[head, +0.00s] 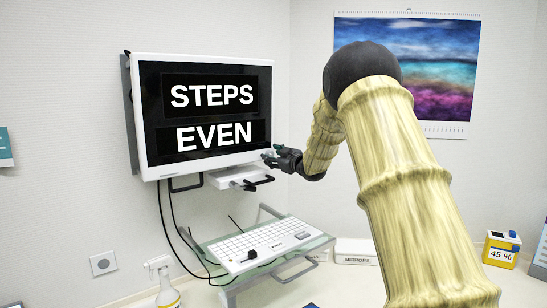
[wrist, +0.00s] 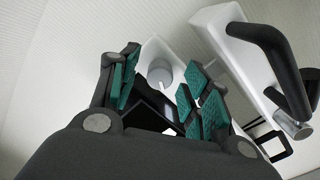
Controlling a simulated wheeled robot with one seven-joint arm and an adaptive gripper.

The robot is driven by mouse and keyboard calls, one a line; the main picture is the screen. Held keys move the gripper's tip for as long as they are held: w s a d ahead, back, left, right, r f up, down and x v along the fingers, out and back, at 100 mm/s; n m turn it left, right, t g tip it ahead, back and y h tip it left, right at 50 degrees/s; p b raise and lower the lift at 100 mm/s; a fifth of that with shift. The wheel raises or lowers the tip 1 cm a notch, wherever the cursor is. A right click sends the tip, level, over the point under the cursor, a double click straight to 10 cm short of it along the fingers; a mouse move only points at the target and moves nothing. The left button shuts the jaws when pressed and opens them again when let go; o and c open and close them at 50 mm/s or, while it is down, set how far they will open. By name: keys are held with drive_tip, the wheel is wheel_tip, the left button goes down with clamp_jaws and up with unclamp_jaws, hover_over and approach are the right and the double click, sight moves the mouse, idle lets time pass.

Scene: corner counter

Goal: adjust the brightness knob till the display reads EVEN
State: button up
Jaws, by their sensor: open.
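The display (head: 205,108) is a wall-mounted monitor with a white frame. It shows STEPS on the upper line and EVEN on the lower line. My gripper (head: 270,155) is at the monitor's lower right corner. In the wrist view, the fingers with green pads are open. A round grey knob (wrist: 159,72) on a white surface shows between and just beyond the fingertips. I cannot tell whether either pad touches it. The knob is not clear in the head view, where my gripper covers that corner.
A white unit with a black handle (wrist: 275,60) is close to the right of my gripper; it hangs under the monitor. Below are a keyboard (head: 265,242) on a glass shelf and dangling cables. A yellow box (head: 501,250) reading 45 % stands at right.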

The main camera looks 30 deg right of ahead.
drive_tip(key=s, duration=1.2)
drive_tip(key=shift+d, duration=0.25)
drive_tip(key=shift+r, duration=0.1)
